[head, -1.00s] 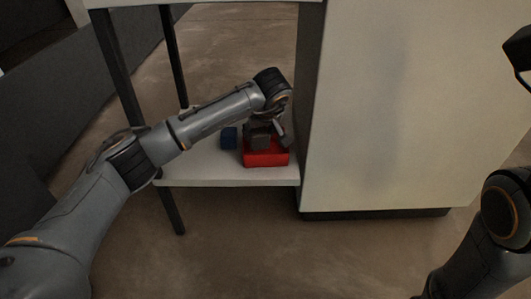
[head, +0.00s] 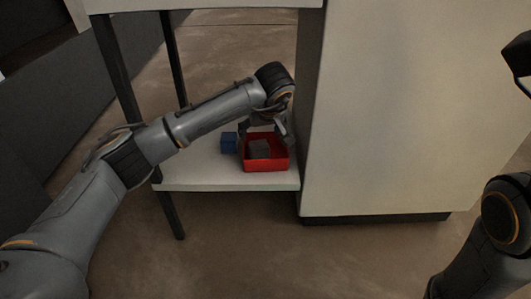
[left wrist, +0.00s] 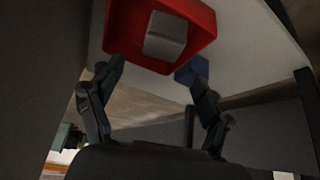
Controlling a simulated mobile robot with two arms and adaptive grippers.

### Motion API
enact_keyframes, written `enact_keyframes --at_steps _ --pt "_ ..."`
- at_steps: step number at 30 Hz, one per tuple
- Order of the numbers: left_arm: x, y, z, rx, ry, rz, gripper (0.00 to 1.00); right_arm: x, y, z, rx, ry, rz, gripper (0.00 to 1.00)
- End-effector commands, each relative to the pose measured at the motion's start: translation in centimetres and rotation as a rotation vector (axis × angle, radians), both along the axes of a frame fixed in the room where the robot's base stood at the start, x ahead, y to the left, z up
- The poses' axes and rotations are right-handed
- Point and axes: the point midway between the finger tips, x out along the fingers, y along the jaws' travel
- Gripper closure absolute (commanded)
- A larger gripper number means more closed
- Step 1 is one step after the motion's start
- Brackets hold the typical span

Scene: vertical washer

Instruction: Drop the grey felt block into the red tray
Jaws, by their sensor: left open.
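The grey felt block (head: 259,149) sits inside the red tray (head: 266,167), on the low white shelf. In the left wrist view the block (left wrist: 165,36) shows within the walls of the tray (left wrist: 122,38), apart from both fingers. My left gripper (head: 264,128) is over the back of the tray, open and empty. In the left wrist view its two fingers (left wrist: 156,78) are spread wide. My right arm shows at the right edge, but I cannot make out its gripper.
A blue block (head: 229,143) stands on the shelf (head: 205,175) just left of the tray. A large pale cabinet (head: 405,110) rises close on the tray's right. Dark shelf legs (head: 120,80) stand at the left. The shelf's front left is clear.

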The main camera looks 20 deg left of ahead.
Motion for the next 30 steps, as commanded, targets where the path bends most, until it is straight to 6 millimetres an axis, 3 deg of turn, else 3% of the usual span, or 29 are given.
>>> enact_keyframes --at_steps 6,12,19,27,30 --pt "-2.0 -1.2 4.3 0.000 -0.005 -0.002 0.22 0.0 0.0 0.0 -0.001 -0.001 0.000 0.65" --pt "-3.3 -2.0 6.8 0.000 -0.002 0.000 0.22 0.0 0.0 0.0 -0.001 -0.001 0.000 0.65" --pt "-3.7 -2.2 7.6 0.001 0.001 0.000 0.22 -0.1 0.0 0.0 -0.001 -0.001 0.000 0.65" --pt "-3.7 -2.3 7.5 -0.001 0.001 0.000 0.22 -0.1 0.0 0.0 -0.001 -0.001 0.000 0.65" --pt "-4.2 -3.1 6.9 -0.030 0.022 -0.009 0.22 0.2 0.0 0.1 -0.001 0.006 0.000 0.65"
